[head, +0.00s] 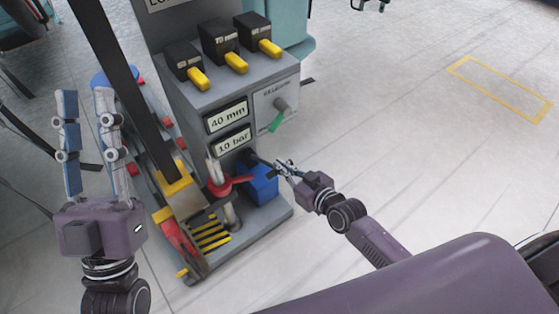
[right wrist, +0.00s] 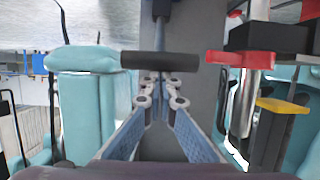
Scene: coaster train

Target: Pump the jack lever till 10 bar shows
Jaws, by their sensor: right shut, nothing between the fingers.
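The jack unit (head: 175,130) is a grey cabinet. Its lower display (head: 233,141) reads 10 bar and the upper display (head: 227,118) reads 40 mm. The dark jack lever (head: 258,160) comes out of the cabinet's front below the displays; its black crossbar handle (right wrist: 158,61) shows in the right wrist view. My right gripper (head: 284,168) is at the lever's end, shut and empty. Its fingertips (right wrist: 160,80) are right at the crossbar; I cannot tell whether they touch. My left gripper (head: 87,95) is open and empty, fingers pointing away, left of the unit.
A red handle (head: 228,185) and a blue box (head: 263,188) sit low on the unit, close to my right gripper. Black blocks with yellow levers (head: 235,62) are on top. Floor to the right is clear, with a yellow outline (head: 500,89).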

